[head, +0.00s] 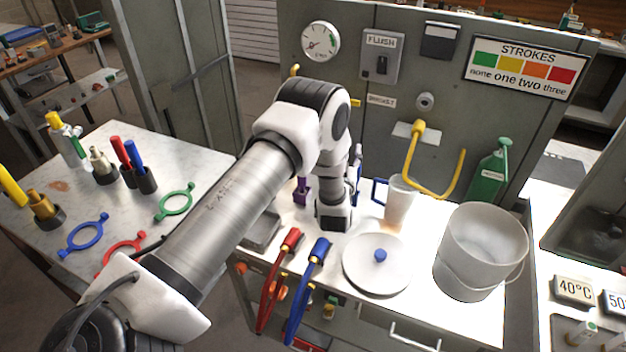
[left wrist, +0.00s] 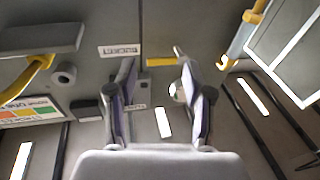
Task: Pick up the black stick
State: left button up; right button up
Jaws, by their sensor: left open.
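I cannot make out a loose black stick for certain in either view. My right gripper is in neither view.
The white counter holds a frosted mug (head: 398,203), a round lid (head: 375,266) and a clear bucket (head: 480,250). Red tongs (head: 270,285) and blue tongs (head: 303,295) hang over its front edge. A yellow hooked pipe (head: 413,165) juts from the panel.

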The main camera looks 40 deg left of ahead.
pick_arm(q)
jog(key=s+a+f+g, duration=0.1)
jog(key=s+a+f, duration=0.1)
jog(key=s+f, duration=0.35)
jog(key=w+a+p, duration=0.1)
jog(key=w, duration=0.1)
jog(key=w+a+f+p, duration=0.1)
jog(key=w, duration=0.2)
jog(key=w+a+f+p, duration=0.1)
jog(key=w, duration=0.2)
jog(key=shift+w+a+f, duration=0.1)
jog(key=shift+w+a, duration=0.15)
jog(key=shift+a, duration=0.15)
jog(key=shift+w+a+f, duration=0.1)
jog(key=shift+w+f, duration=0.05)
jog(key=shift+f, duration=0.05)
jog(key=shift+r, duration=0.1)
grip_shut()
